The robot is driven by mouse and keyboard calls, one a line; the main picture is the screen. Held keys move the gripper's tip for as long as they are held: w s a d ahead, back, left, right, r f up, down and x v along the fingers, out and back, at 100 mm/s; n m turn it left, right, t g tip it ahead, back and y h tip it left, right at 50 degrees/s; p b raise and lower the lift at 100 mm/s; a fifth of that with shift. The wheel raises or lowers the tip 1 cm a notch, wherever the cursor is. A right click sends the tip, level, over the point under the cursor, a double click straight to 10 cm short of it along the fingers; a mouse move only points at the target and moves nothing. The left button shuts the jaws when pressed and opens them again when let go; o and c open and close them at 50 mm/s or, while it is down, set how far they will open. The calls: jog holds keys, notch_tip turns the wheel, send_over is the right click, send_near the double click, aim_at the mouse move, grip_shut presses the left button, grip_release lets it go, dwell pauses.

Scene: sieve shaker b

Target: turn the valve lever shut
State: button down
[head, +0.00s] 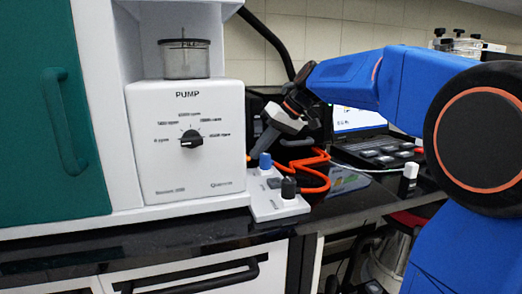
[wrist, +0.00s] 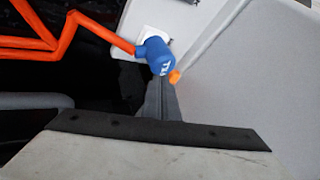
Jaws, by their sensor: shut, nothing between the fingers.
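A blue cap (head: 265,160) stands on a white block (head: 278,205) beside the pump. In the wrist view the blue cap (wrist: 158,58) has white lettering, and a small orange piece (wrist: 174,76) shows at its lower right. I cannot tell for sure which part is the valve lever. In the wrist view my gripper's dark fingers (wrist: 160,98) are together by the cap; contact is unclear.
The white pump (head: 187,140) with its dial stands left of the block. Orange tubing (head: 318,160) loops right of the block. A laptop (head: 362,130) and a small white bottle (head: 408,180) stand further right on the dark worktop (head: 350,205).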

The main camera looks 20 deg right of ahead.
jog(key=shift+s+a+m+t, duration=0.35)
jog(key=shift+a+m, duration=0.15)
jog(key=shift+a, duration=0.2)
jog(key=shift+s+a, duration=0.15)
jog(key=shift+a, duration=0.05)
jog(key=shift+f, duration=0.1)
jog(key=shift+w+d, duration=0.3)
jog(key=shift+w, duration=0.2)
jog(key=shift+s+d+r, duration=0.1)
jog(key=shift+d+r, duration=0.15)
jog(key=shift+r, duration=0.35)
jog(key=v, duration=1.6)
jog(key=shift+s+r, duration=0.2)
jog(key=shift+s, duration=0.05)
